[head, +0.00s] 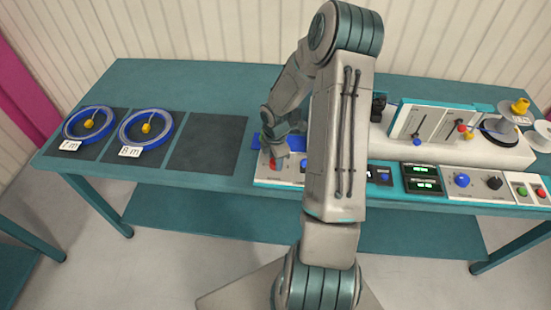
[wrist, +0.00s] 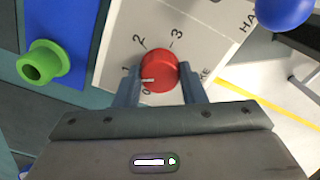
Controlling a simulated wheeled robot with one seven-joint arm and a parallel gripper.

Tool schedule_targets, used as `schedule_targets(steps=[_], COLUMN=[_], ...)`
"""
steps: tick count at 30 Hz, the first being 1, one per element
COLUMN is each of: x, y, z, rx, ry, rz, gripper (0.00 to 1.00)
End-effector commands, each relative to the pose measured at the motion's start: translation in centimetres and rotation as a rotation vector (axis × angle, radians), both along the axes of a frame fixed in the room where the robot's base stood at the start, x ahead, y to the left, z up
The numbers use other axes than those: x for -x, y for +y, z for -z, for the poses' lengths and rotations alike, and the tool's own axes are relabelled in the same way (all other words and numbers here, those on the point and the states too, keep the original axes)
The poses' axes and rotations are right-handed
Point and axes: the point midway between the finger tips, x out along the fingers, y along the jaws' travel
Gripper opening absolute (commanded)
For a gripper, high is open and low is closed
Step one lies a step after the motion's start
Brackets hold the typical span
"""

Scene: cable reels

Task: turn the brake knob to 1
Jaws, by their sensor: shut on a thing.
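The brake knob (wrist: 163,68) is a round red knob on a white panel (wrist: 228,28), with the numbers 0 to 3 printed around it. Its white pointer line faces left and slightly down in the wrist view, seemingly between 0 and 1. My gripper (wrist: 161,88) is shut on the knob, with one finger on each side. In the head view my gripper (head: 281,144) is at the left end of the control panel, and a bit of the red knob (head: 274,163) shows under it.
A green ring-shaped part (wrist: 42,64) on a blue strip lies left of the knob in the wrist view. A blue ball (wrist: 285,10) is at the upper right. In the head view, two blue reels (head: 88,123) (head: 146,128) sit on dark mats, beside an empty mat (head: 208,143).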

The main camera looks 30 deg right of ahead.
Motion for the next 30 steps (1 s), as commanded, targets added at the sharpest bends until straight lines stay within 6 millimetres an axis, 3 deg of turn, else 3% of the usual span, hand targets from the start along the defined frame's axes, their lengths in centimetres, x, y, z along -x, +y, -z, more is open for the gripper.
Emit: schedule_targets(steps=[4, 5, 7, 16, 20, 30], x=[-0.2, -0.2, -0.2, -0.1, -0.1, -0.2], y=[0.0, 0.0, 0.0, 0.0, -0.1, -0.1], z=[-0.1, -0.2, -0.1, -0.1, -1.1, -8.0], rx=[0.0, 0.0, 0.0, 0.0, 0.001, 0.004], ry=[-0.006, -0.006, -0.006, -0.003, -0.005, -0.008], rz=[0.0, 0.0, 0.0, 0.002, 0.003, 0.003], gripper=[0.14, 0.39, 0.59, 0.59, 0.59, 0.59])
